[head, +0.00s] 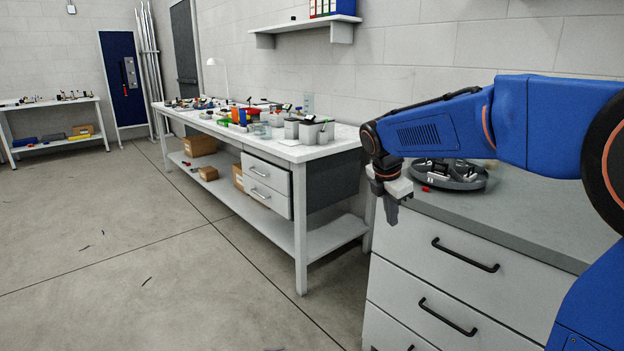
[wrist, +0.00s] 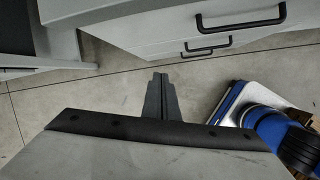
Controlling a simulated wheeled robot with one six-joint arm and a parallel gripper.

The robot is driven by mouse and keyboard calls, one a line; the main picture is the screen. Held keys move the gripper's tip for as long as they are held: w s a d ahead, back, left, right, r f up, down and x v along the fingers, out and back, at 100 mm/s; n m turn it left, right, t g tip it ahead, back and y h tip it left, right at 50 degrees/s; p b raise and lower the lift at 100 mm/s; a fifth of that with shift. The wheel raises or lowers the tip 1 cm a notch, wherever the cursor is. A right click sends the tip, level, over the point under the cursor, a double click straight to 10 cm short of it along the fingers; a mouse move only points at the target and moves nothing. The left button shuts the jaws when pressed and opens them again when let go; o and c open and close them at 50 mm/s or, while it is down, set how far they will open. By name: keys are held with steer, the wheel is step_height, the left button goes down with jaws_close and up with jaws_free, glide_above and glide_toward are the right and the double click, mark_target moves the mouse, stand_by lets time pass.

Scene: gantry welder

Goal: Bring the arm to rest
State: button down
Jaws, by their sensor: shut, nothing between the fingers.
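My blue arm (head: 430,135) reaches in from the right of the head view, out past the front left corner of a grey-topped drawer cabinet (head: 540,225). My gripper (head: 392,212) hangs downward there, its fingers together and empty. In the wrist view the shut fingers of my gripper (wrist: 160,98) show over the bare floor, with the cabinet's drawer fronts (wrist: 175,25) close by at the top.
A round dark tray (head: 455,187) and a small red piece (head: 425,189) are on the cabinet top near my wrist. A long white workbench (head: 335,147) with bins and tools stands behind, to the left. The floor (head: 130,250) at left is mostly clear.

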steer(key=s+d+f+m+y, duration=0.1)
steer(key=s+f+m, duration=0.1)
steer(key=s+m, duration=0.5)
steer(key=s+f+m+t+y, duration=0.1)
steer(key=s+f+m, duration=0.2)
steer(key=s+m, duration=0.4)
steer(key=s+d+f+m+t, duration=0.1)
steer(key=s+m, duration=0.7)
steer(key=s, duration=1.2)
steer(key=shift+s+d+f+y, duration=0.35)
steer(key=shift+f+y, duration=0.05)
steer(key=shift+f, duration=0.35)
